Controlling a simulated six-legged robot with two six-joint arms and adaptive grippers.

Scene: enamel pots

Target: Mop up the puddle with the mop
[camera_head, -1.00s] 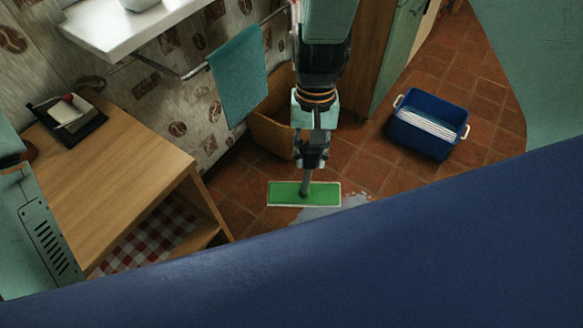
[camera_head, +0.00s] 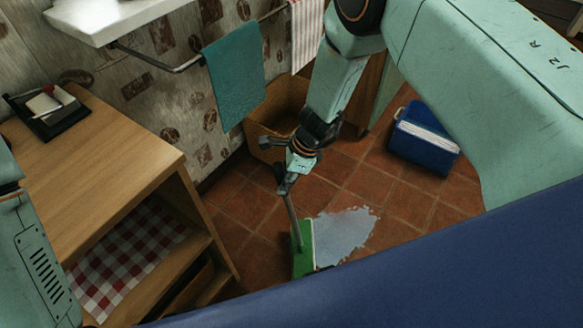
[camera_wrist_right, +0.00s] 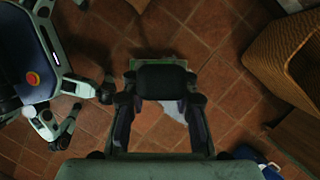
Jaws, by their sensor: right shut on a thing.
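The mop has a flat green head (camera_head: 303,248) and a grey handle (camera_head: 291,214). My right gripper (camera_head: 287,184) is shut on the handle above the head, and the mop leans slightly. The head lies along the left edge of the pale grey puddle (camera_head: 343,233) on the tiles. Its near end is partly cut off by my blue body. In the right wrist view, the puddle (camera_wrist_right: 174,113) shows between the gripper fingers, and the mop is largely hidden. My left arm shows at the left edge of the head view, with its gripper out of sight.
A wooden shelf unit (camera_head: 110,155) with a checked cloth stands at the left. A wicker basket (camera_head: 268,118) is by the wall under a teal towel (camera_head: 234,75). The tiles around the puddle are clear.

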